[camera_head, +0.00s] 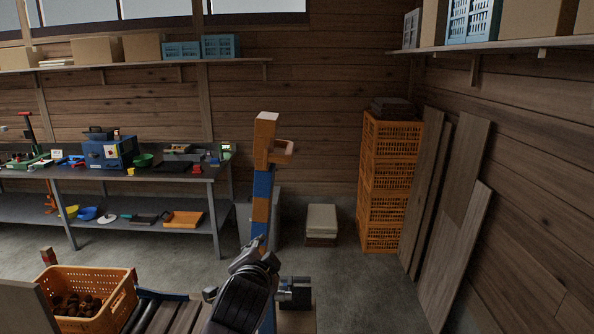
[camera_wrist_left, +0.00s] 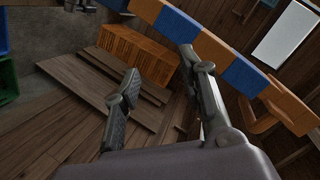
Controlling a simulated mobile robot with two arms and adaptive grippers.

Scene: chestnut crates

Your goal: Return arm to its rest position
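My left gripper (camera_head: 250,258) shows low in the middle of the head view, in front of an orange and blue striped post (camera_head: 262,186). In the left wrist view my left gripper's two fingers (camera_wrist_left: 160,61) stand apart with nothing between them. The striped post (camera_wrist_left: 205,45) runs diagonally just behind the right finger there; whether they touch cannot be told. My right gripper is not in view.
An orange crate (camera_head: 122,303) holding brown chestnuts stands at lower left, beside a roller conveyor (camera_head: 160,312). A workbench (camera_head: 150,174) with tools is at back left. Stacked orange crates (camera_head: 388,185) and leaning boards (camera_head: 455,210) are on the right.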

